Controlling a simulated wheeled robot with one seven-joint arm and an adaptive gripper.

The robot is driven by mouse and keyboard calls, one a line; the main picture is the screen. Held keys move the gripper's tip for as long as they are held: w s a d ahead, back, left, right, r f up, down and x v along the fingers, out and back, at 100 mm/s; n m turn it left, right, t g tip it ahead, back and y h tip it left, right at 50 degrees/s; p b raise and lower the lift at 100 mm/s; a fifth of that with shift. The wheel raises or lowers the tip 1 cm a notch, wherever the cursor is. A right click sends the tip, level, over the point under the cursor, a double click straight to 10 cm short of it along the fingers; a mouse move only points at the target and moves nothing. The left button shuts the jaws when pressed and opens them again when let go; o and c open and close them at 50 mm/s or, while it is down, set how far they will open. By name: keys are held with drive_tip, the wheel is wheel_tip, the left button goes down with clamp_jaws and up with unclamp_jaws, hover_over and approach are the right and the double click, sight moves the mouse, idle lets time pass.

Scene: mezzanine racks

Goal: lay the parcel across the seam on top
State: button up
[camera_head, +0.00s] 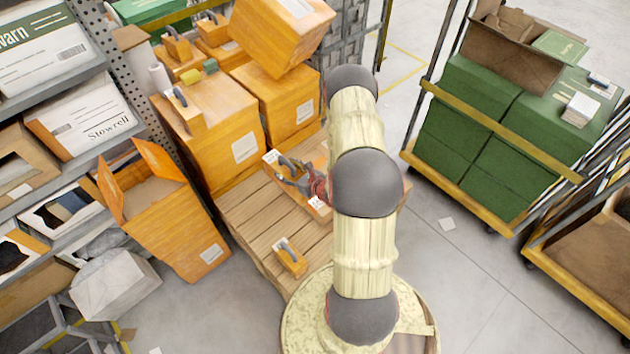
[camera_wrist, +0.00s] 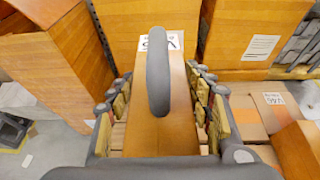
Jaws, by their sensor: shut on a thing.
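My gripper (camera_head: 298,180) is low over the wooden pallet, in front of the large orange boxes. In the wrist view its fingers (camera_wrist: 160,100) are shut on both sides of an orange parcel (camera_wrist: 170,128) with a dark grey handle on top. A small orange piece with a handle (camera_head: 176,112) lies on the left box. A tilted orange box (camera_head: 280,35) rests over the right one.
Another small handled parcel (camera_head: 290,258) lies on the pallet (camera_head: 260,215). An open orange box (camera_head: 165,215) leans at the left, beside the loaded shelves (camera_head: 60,95). A cart of green boxes (camera_head: 470,135) stands at the right. Grey floor between pallet and cart is mostly clear.

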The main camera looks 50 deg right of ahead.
drive_tip(key=d+f+b, duration=0.4)
drive_tip(key=d+f, duration=0.9)
drive_tip(key=d, duration=0.2)
drive_tip(key=shift+d+f+b, duration=0.2)
drive_tip(key=shift+f+b, duration=0.1)
drive_tip(key=shift+s, duration=0.1)
drive_tip(key=shift+f, duration=0.15)
drive_tip(key=o, duration=1.5)
